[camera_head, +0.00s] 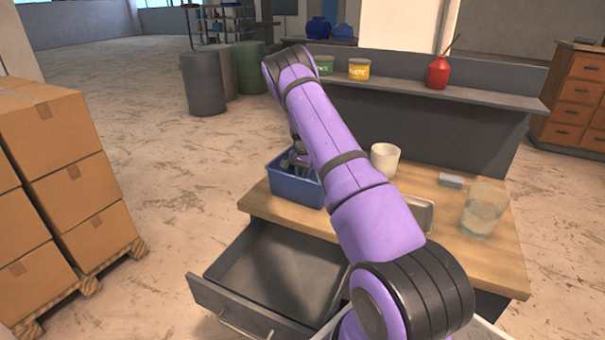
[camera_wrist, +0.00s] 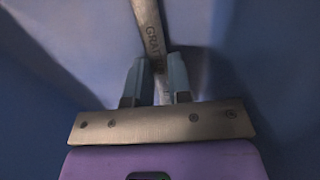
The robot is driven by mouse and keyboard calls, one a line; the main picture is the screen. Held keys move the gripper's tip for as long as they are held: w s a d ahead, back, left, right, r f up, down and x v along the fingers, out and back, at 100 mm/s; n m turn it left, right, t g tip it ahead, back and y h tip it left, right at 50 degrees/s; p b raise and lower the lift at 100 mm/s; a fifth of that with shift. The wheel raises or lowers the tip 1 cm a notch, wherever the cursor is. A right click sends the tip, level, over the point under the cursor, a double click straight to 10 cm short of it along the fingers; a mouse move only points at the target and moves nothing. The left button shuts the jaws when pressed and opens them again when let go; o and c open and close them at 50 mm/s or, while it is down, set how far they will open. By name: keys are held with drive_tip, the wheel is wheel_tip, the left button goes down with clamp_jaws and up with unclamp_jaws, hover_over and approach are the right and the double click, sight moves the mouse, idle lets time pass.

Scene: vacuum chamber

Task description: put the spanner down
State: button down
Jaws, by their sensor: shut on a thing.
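The spanner (camera_wrist: 149,22) is a grey metal bar with lettering on its shaft, seen in the wrist view. My gripper (camera_wrist: 157,72) is shut on it, with one finger on each side of the shaft. Blue surfaces surround the spanner in that view. In the head view my gripper (camera_head: 297,158) is at the blue bin (camera_head: 297,190), which stands on the left part of the wooden worktop (camera_head: 462,252). My arm covers much of the gripper there, and I cannot tell whether the spanner touches the bin's floor.
A white cup (camera_head: 385,160), a metal tray (camera_head: 420,212), a grey block (camera_head: 451,180) and a glass jar (camera_head: 482,212) stand on the worktop. An open, seemingly empty drawer (camera_head: 275,268) juts out below. A shelf (camera_head: 450,95) behind holds tins and a red bottle (camera_head: 438,73).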

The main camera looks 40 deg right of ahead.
drive_tip(key=shift+f, duration=0.1)
drive_tip(key=c, duration=1.1)
unclamp_jaws()
drive_tip(key=shift+o, duration=0.2)
wheel_tip(320, 180, up, 12)
drive_tip(key=s+a+r+n+t, duration=0.15)
drive_tip(key=s+a+r, duration=0.25)
drive_tip(key=a+r, duration=0.4)
drive_tip(key=s+a+r+n+y, duration=0.1)
drive_tip(key=s+a+r+n, duration=0.2)
drive_tip(key=s+a+r, duration=0.5)
drive_tip(key=s+a+r+n+t, duration=0.1)
drive_tip(key=a+r+n, duration=0.1)
drive_tip(key=a+r, duration=0.65)
drive_tip(key=s+a+r+n+t, duration=0.1)
drive_tip(key=s+a+r+n, duration=0.1)
drive_tip(key=s+a+r, duration=0.35)
drive_tip(key=s+a+r+n, duration=0.2)
drive_tip(key=s+r, duration=0.1)
drive_tip(key=s, duration=0.5)
drive_tip(key=s+a+f+n+t, duration=0.1)
drive_tip(key=s+a+n, duration=0.1)
drive_tip(key=s, duration=0.6)
drive_tip(key=s+a+f+n, duration=0.1)
drive_tip(key=s+a+n, duration=0.1)
drive_tip(key=s+a, duration=0.2)
drive_tip(key=s, duration=0.3)
drive_tip(key=shift+s+f+t+h, duration=0.25)
drive_tip(key=shift+s+t+h, duration=0.1)
drive_tip(key=shift+h, duration=0.05)
